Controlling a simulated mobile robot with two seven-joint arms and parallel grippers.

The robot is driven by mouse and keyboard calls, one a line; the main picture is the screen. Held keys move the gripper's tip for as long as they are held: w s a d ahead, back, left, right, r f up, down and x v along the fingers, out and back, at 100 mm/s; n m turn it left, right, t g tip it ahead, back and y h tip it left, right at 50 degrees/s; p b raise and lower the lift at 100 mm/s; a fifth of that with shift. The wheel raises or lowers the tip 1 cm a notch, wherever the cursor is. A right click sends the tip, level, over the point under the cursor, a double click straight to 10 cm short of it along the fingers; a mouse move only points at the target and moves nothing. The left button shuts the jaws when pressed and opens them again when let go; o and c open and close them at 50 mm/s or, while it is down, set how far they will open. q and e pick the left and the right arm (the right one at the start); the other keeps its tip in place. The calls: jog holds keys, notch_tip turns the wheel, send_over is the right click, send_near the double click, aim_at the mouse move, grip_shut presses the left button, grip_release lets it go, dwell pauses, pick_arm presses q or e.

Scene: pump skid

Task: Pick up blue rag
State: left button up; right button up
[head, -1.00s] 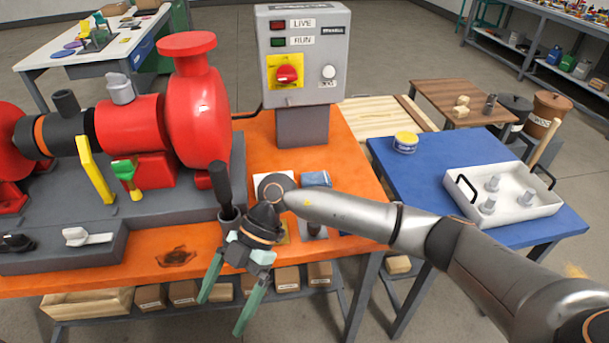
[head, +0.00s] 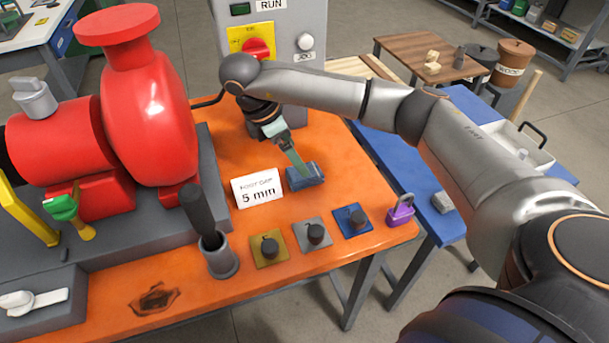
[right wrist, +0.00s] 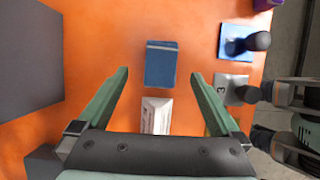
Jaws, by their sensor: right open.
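The blue rag (head: 304,177) is a small folded blue block lying on the orange tabletop, just right of the white "5 min" card. In the right wrist view the blue rag (right wrist: 162,66) lies flat beyond the fingers, lined up with the gap between them. My right gripper (head: 297,160) is over the rag, pointing down, and partly hides it in the head view. Its green fingers (right wrist: 160,75) are spread wide with nothing between them that I can see held. My left gripper is not in view.
The white card (head: 258,188) stands close left of the rag. Nearby are a dark-handled tool in a grey cup (head: 217,248), several knobbed plates (head: 270,258), a purple padlock (head: 400,212) and the red pump (head: 145,125). The control box (head: 268,40) stands behind the gripper.

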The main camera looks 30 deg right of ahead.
aim_at(309, 169)
jog(key=shift+x, duration=0.95)
jog(key=x, duration=0.4)
jog(key=shift+s+d, duration=0.2)
jog(key=shift+d, duration=0.1)
jog(key=shift+d+f, duration=0.2)
jog(key=shift+f, duration=0.3)
jog(key=shift+c, duration=0.4)
jog(key=c, duration=1.3)
jog(key=shift+r, duration=0.1)
